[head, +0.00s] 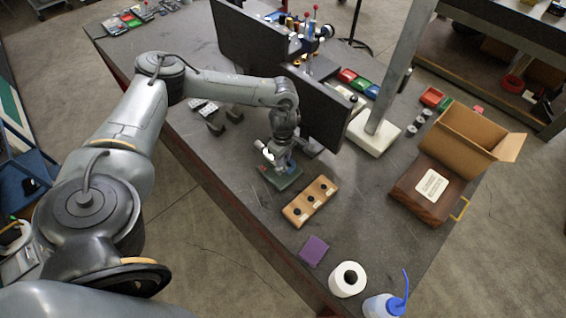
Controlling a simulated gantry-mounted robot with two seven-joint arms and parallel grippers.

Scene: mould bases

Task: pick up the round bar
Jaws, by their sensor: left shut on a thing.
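My left gripper (278,163) points down over a small dark green base (285,180) on the grey workbench. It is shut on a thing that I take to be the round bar. The fingers and the wrist hide most of that thing, so its shape and its full length do not show. I cannot tell whether it touches the green base or is clear of it. My right gripper is not in view.
A wooden block with dark holes (310,202) lies just right of the gripper. A black monitor (315,108) stands close behind. A purple pad (314,250), a white roll (347,279) and a blue bottle (383,306) are near the front edge. An open cardboard box (462,140) stands right.

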